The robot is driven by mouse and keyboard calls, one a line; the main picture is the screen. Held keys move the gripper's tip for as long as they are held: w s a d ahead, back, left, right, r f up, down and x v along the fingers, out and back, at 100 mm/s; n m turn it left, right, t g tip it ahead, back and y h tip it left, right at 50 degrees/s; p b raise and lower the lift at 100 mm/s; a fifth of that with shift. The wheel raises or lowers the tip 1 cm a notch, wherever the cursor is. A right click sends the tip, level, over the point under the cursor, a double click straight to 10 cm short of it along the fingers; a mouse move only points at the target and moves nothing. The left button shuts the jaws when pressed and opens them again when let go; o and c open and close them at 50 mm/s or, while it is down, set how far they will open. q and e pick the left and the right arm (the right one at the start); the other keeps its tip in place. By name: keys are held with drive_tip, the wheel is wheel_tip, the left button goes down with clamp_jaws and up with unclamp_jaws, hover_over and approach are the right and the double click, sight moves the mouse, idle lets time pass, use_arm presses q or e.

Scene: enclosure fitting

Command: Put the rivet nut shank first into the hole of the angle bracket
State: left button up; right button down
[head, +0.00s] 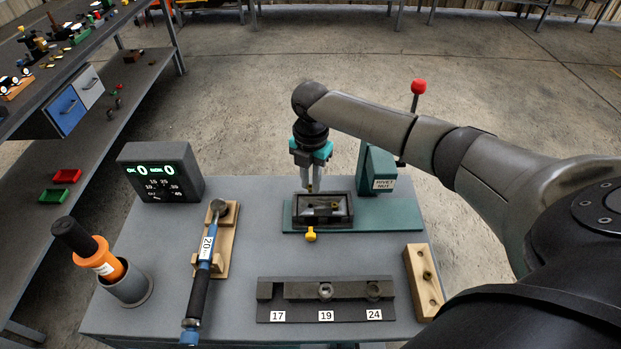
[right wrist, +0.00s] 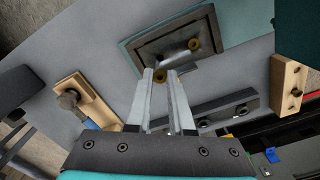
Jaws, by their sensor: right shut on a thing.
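My right gripper (head: 311,186) is above the dark fixture, fingers pointing down. It is shut on the small brass-coloured rivet nut (head: 310,188), which also shows between the fingertips in the right wrist view (right wrist: 160,75). The grey angle bracket (head: 322,210) lies in the dark fixture (head: 296,218). A brownish round spot, perhaps its hole, shows right of its middle, and a brass-coloured round spot shows there in the right wrist view. The nut looks apart from the bracket; its exact tilt is too small to tell. My left gripper is not in view.
The fixture stands on a teal base (head: 380,215) with a yellow knob (head: 310,234) in front and a red-tipped lever behind. A display (head: 160,172), orange tool (head: 103,263), torque wrench (head: 205,265), numbered socket rail (head: 290,292) and wooden block (head: 422,282) stand around it.

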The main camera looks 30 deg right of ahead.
sight(311, 198)
drive_tip(key=shift+f+b, duration=1.05)
drive_tip(key=shift+f, duration=1.55)
drive_tip(key=shift+f, duration=0.55)
drive_tip(key=c, duration=0.7)
unclamp_jaws()
drive_tip(key=shift+r, duration=0.15)
